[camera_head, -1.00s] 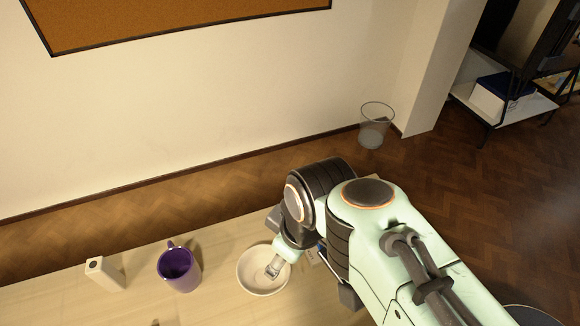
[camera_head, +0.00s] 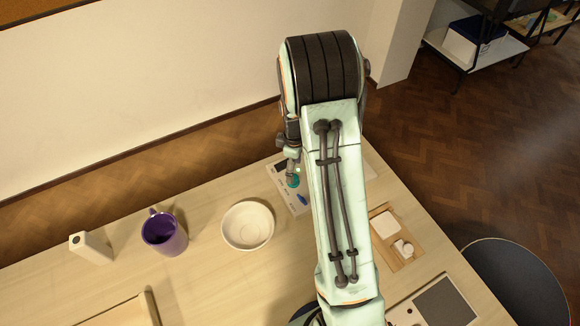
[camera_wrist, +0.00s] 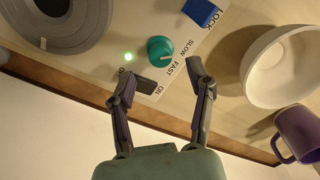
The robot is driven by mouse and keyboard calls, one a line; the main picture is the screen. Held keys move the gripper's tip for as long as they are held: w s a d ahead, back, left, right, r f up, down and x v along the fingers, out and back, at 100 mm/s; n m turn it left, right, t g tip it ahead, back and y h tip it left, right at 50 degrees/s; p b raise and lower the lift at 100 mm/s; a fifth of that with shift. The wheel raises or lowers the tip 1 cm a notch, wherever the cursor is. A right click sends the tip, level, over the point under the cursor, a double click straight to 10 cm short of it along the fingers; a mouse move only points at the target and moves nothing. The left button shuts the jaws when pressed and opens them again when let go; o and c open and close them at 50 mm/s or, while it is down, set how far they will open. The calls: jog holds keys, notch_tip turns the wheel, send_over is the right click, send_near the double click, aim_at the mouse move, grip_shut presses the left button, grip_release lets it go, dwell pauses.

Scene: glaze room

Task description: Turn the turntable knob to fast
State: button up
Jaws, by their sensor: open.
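The teal turntable knob (camera_wrist: 160,49) stands on a pale panel (camera_wrist: 113,72) in the wrist view, with the labels SLOW and FAST beside it. A pale pointer line shows on its lower right side; I cannot tell exactly which label it points at. My gripper (camera_wrist: 160,73) is open and empty, its two fingertips apart, just on the near side of the knob. I see no contact. In the head view the knob (camera_head: 293,181) shows below my gripper, and my arm hides part of the panel.
On the panel are a lit green lamp (camera_wrist: 128,57), a dark switch (camera_wrist: 151,85) by ON and a blue LOCK tab (camera_wrist: 201,11). A grey round turntable (camera_wrist: 62,40) lies left. A white bowl (camera_head: 247,226) and purple mug (camera_head: 164,234) stand nearby.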

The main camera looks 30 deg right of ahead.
jog(key=shift+f, duration=2)
grip_shut()
jog(key=m, duration=0.7)
jog(key=shift+m, duration=0.3)
jog(key=m, duration=0.4)
jog(key=shift+m, duration=2)
